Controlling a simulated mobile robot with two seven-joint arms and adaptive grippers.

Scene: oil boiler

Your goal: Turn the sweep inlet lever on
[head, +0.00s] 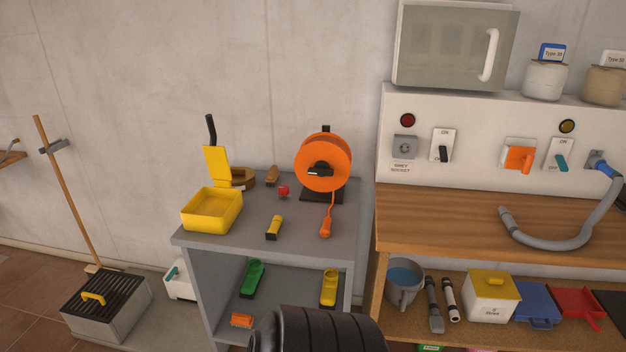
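Two ON/OFF switch plates are on the white wall panel, with no readable sweep inlet label. The right plate (559,154) has a teal lever (562,161) that appears tilted down. Right of it, a wall inlet (597,158) carries a blue-collared grey hose (602,218) hanging over the wooden counter. The left plate (442,145) has a black lever (443,154), also low on its plate. Neither gripper is visible; a dark ribbed part at the bottom centre seems to be my own arm.
An orange handle (520,159) is left of the teal lever. A microwave-like cabinet (453,45) is above the panel. The wooden counter (440,215) is mostly clear. A grey bench (255,225) holds an orange reel (323,160) and yellow tray (211,209).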

